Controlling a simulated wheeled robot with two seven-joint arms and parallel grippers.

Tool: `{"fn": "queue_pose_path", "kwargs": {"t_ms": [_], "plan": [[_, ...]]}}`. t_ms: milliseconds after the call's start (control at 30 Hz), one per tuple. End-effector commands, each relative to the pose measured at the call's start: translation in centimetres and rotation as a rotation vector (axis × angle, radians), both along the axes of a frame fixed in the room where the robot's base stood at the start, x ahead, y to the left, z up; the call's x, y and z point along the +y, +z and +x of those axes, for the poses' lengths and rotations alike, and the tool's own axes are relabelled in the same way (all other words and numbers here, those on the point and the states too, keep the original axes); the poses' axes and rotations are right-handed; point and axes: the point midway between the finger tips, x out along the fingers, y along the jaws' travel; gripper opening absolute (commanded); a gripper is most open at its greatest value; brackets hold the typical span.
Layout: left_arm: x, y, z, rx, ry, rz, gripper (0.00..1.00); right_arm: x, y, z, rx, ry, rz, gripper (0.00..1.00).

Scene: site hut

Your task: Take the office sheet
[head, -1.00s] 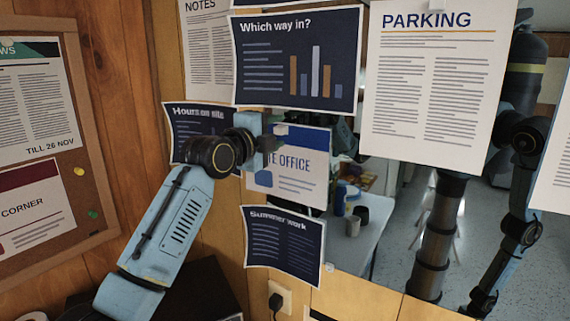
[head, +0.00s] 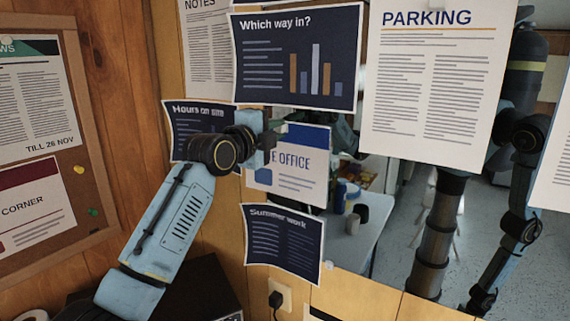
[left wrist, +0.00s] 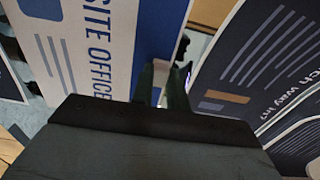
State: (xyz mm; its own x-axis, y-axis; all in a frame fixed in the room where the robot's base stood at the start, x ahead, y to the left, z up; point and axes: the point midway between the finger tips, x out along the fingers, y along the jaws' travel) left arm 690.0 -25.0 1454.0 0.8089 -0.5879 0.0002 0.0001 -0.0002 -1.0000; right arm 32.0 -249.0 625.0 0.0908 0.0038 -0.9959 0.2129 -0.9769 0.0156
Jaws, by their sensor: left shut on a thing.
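The office sheet (head: 300,172) is white and blue with "SITE OFFICE" lettering, part of it hidden by my gripper. It hangs between the dark "Which way in?" sheet (head: 297,60) above and the "Summer work" sheet (head: 283,242) below. My left gripper (head: 273,137) is at its upper left part in the head view. In the left wrist view the office sheet (left wrist: 100,50) lies left of the fingers (left wrist: 165,85), which are close together at its top edge. They are shut on the sheet, though the exact grip is hard to see. My right gripper is not directly in view.
The "Hours on site" sheet (head: 190,125) is partly behind my left arm. A "PARKING" sheet (head: 425,90) hangs at right. Behind the sheets, a mirror-like surface (head: 395,230) shows what look like reflections of my body and a table. A corkboard (head: 92,205) is at far left.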

Motion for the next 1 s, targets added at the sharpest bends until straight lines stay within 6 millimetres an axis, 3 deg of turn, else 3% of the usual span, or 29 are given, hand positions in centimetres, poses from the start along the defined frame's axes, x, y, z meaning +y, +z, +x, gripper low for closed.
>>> {"fn": "queue_pose_path", "kwargs": {"t_ms": [1000], "plan": [[2.0, 0.0, -2.6, -0.001, 0.001, 0.0, 0.0, 0.0, -0.1, 0.1, -0.001, 0.0, -0.001, 0.46]]}}
